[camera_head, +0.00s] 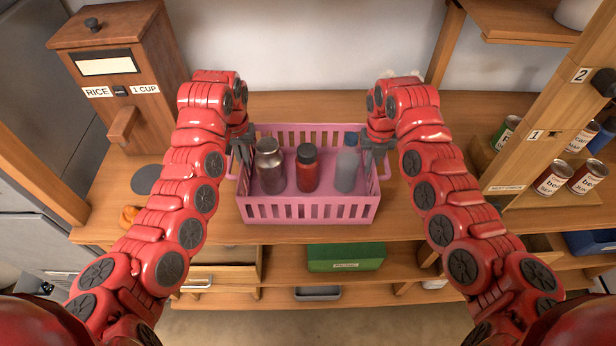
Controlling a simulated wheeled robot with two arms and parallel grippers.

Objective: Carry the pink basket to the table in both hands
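The pink basket (310,211) is upright in the middle, over the wooden counter; I cannot tell whether it rests on it or hangs just above.
A wooden rice dispenser (122,75) stands at the back left, with a grey disc (147,180) before it. A wooden rack with several cans (553,179) stands at the right. A green box (345,257) sits on a lower shelf. Counter behind the basket is clear.

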